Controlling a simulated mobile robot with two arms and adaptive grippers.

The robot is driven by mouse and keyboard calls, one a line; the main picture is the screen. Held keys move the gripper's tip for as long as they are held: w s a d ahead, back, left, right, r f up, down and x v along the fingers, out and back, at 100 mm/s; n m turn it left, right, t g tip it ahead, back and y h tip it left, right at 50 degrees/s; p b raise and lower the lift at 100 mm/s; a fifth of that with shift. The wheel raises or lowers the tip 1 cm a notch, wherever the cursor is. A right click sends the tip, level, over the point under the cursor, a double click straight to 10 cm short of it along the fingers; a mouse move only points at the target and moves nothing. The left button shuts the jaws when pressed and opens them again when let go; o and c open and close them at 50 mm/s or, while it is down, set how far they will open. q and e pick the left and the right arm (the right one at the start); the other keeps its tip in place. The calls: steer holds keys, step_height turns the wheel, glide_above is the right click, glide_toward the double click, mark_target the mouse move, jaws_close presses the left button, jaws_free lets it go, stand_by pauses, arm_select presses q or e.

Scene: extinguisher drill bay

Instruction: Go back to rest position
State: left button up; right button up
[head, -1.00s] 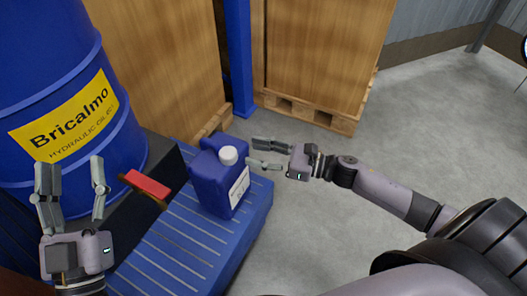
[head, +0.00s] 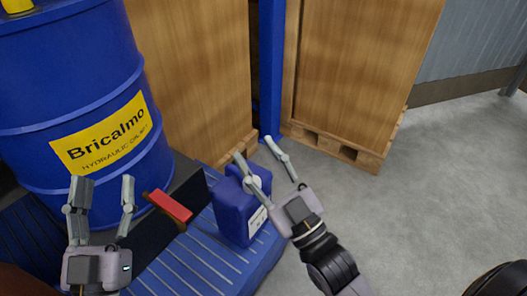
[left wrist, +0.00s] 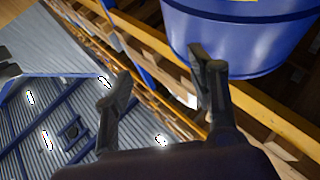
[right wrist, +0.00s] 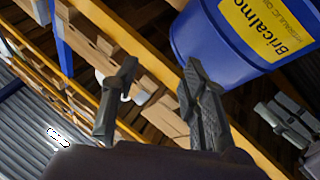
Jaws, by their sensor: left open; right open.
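My left gripper (head: 100,192) is open and empty in the head view, in front of the blue drum (head: 75,90) with the yellow Bricalmo label. Its open fingers also show in the left wrist view (left wrist: 162,80). My right gripper (head: 260,148) is open, fingers pointing up and away, in the head view. It overlaps the right part of the blue jerrycan (head: 234,212) in the picture; whether it touches is unclear. The right wrist view shows its open fingers (right wrist: 158,80) with nothing between them.
The jerrycan stands on a blue ribbed platform (head: 195,262). A red-topped object (head: 170,206) lies beside my left gripper. Tall wooden crates on a pallet (head: 335,146) and a blue post (head: 271,70) stand behind.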

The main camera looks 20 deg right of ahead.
steer(key=m, duration=0.1)
steer(key=r+m, duration=0.1)
steer(key=m+h, duration=0.1)
steer(key=m, duration=0.1)
steer(key=shift+s+d+r, duration=0.25)
steer(key=shift+s+r, duration=0.05)
steer(key=shift+r, duration=0.05)
